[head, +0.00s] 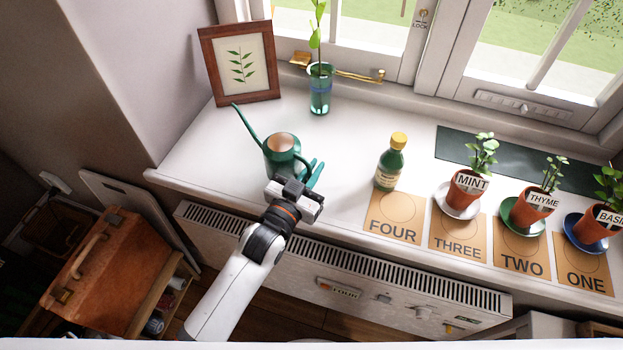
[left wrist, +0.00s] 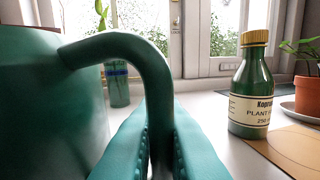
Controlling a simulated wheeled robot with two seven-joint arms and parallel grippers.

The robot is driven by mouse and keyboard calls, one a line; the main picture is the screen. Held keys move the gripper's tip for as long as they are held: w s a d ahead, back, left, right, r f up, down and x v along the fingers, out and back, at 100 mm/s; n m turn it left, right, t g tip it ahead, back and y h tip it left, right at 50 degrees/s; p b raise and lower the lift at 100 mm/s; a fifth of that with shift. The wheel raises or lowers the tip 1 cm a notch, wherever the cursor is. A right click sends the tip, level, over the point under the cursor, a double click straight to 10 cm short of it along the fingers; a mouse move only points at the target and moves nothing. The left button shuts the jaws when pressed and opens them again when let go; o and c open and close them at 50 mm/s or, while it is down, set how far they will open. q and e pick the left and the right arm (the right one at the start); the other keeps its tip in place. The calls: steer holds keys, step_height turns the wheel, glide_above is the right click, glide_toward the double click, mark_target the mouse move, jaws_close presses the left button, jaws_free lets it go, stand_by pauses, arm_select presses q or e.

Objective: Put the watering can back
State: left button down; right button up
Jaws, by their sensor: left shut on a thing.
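The green watering can (head: 284,155) is upright at the left part of the white windowsill, its long spout pointing up and left toward the picture frame. I cannot tell whether its base touches the sill. My left gripper (head: 312,176) is at the can's right side, its green fingers shut on the handle. In the left wrist view the curved handle (left wrist: 150,62) runs down between the fingers (left wrist: 160,140), and the can's body (left wrist: 50,110) fills the left side. My right gripper is in neither view.
A framed leaf print (head: 241,63) and a glass vase with a cutting (head: 320,92) stand behind. A green bottle (head: 389,165) stands to the right, near card FOUR (head: 394,222). Potted MINT (head: 467,192), THYME (head: 533,205) and BASIL (head: 598,222) follow. Bare sill (head: 350,135) lies between can and bottle.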

arm_select(q)
steer(key=shift+f, duration=1.3)
steer(key=shift+f, duration=0.2)
steer(key=c, duration=1.5)
jaws_free()
steer(key=shift+r, duration=0.25)
steer(key=v, duration=1.2)
steer(key=shift+f, duration=0.1)
